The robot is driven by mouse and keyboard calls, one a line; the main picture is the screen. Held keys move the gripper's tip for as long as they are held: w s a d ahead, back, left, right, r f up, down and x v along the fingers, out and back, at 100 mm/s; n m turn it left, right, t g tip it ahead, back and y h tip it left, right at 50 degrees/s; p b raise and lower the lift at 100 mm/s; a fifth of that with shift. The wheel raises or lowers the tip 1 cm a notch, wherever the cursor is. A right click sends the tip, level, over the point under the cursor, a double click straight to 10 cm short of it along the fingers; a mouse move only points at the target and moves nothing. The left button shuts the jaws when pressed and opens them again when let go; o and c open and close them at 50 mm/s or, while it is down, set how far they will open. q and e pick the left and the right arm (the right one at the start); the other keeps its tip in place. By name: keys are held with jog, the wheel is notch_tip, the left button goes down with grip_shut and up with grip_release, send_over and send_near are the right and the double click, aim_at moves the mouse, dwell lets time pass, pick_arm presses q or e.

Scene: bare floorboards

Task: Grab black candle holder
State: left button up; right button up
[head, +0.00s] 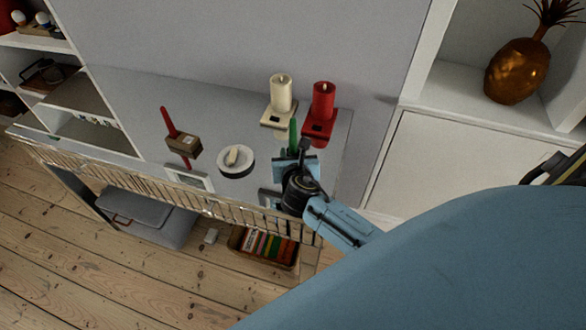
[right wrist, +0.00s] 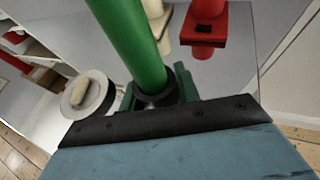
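A green candle (right wrist: 132,40) stands in a black candle holder (right wrist: 156,97), whose dark cup shows around the candle's foot in the right wrist view. In the head view the green candle (head: 292,135) is partly hidden by my right gripper (head: 298,160) at the right part of the grey shelf top. Dark green parts, perhaps the fingers, lie on both sides of the holder, close against the gripper's black front edge. Whether they press on the holder cannot be told. My left gripper is not in view.
A cream candle (head: 281,94) and a red candle (head: 323,100) stand on square holders just behind. A round white dish (head: 236,161), a small brown box (head: 183,145) and a red candle stick (head: 168,122) are to the left. The wall closes the back.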

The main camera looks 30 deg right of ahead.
grip_shut()
jog(key=shift+r, duration=0.1)
